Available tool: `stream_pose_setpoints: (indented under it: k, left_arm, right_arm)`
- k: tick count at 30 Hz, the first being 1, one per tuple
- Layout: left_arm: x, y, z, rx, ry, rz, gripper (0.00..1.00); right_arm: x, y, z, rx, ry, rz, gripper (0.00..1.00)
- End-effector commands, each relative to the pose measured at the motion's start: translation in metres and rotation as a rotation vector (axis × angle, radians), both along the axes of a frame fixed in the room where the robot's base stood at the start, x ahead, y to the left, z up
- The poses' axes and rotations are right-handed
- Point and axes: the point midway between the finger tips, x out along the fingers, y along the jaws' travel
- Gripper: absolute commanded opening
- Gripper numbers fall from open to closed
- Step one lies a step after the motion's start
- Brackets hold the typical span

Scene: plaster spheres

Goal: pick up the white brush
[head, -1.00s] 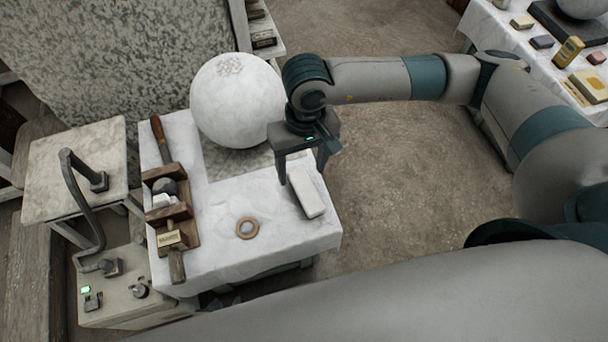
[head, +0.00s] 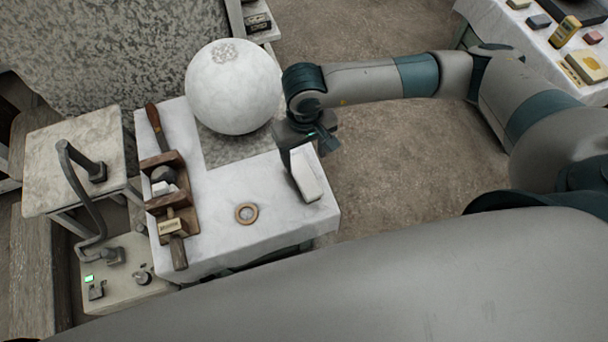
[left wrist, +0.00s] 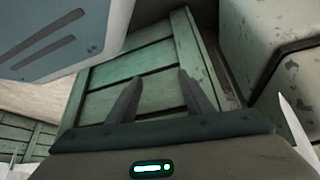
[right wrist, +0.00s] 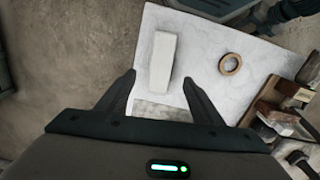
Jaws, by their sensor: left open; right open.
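The white brush (head: 311,182) is a plain oblong white block lying on the white-covered table at its right edge. It also shows in the right wrist view (right wrist: 162,58), lengthwise between the finger lines and mostly beyond the tips. My right gripper (head: 308,160) is open at the brush's far end, with a finger toward each long side. Whether the fingers touch it I cannot tell. The right wrist view shows the same open fingers (right wrist: 160,77). My left gripper (left wrist: 160,76) is open and empty in the left wrist view, facing green wooden slats; it is not visible in the head view.
A large plaster sphere (head: 234,87) stands at the table's back, near my right gripper. A tan ring (head: 246,213) lies left of the brush. A wooden tool holder (head: 172,195) is at the table's left. The table cloth (head: 230,250) is clear in front.

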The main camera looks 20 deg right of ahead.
Motion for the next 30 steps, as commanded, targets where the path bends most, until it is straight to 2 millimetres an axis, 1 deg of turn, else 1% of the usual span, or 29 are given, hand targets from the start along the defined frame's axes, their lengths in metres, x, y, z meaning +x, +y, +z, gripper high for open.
stream_pose_setpoints:
  k: [1,6,9,12,16,26,29,30]
  left_arm:
    - [0.001,-0.002,0.004,-0.004,-0.012,-0.001,0.47]
    - [0.004,-0.008,0.010,-0.017,-0.052,-0.005,0.47]
    - [0.006,-0.011,0.012,-0.023,-0.070,-0.007,0.47]
    - [0.006,-0.012,0.013,-0.027,-0.079,-0.008,0.47]
    - [0.007,-0.013,0.014,-0.029,-0.086,-0.009,0.47]
    - [0.007,-0.013,0.015,-0.028,-0.088,-0.009,0.47]
    - [0.008,-0.013,0.019,-0.031,-0.098,-0.009,0.47]
    - [0.009,-0.016,0.020,-0.037,-0.112,-0.012,0.47]
  right_arm:
    - [-0.002,0.000,-0.009,-0.001,0.005,-0.001,0.61]
    - [-0.001,0.000,-0.038,-0.001,0.004,-0.002,0.61]
    - [-0.001,0.000,-0.052,0.000,0.003,-0.001,0.61]
    - [-0.001,0.001,-0.061,0.001,0.001,0.000,0.61]
    - [0.000,0.000,-0.066,0.000,0.000,0.000,0.61]
    - [0.000,0.000,-0.067,0.001,0.000,0.000,0.61]
    - [-0.001,0.001,-0.071,0.001,0.002,0.000,0.61]
    - [-0.001,0.001,-0.075,0.001,0.002,0.000,0.61]
